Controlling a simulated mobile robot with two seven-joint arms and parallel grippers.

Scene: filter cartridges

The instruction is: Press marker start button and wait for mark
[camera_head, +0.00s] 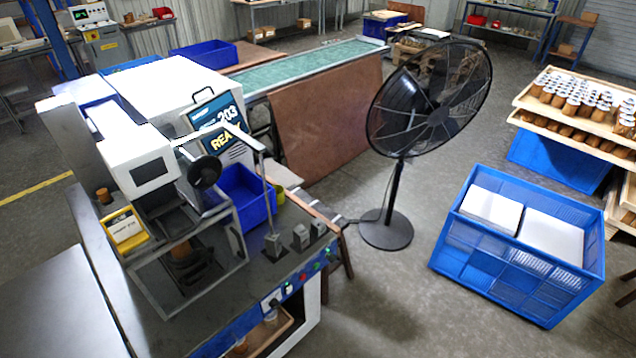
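The marker (160,100) is a white machine on a metal bench at the left. Its display (219,131) shows "203" and what reads as "READ", with the end hidden. A metal frame (152,293) stands below the marking head, with a brown cartridge (190,262) inside it. Neither of my grippers is in view, and nothing touches the buttons.
A black pedestal fan (398,229) stands on the floor right of the bench. A blue crate (505,270) with white boxes is at the right. Behind it, a wooden tray (521,101) holds many cartridges. Open floor lies between bench and crate.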

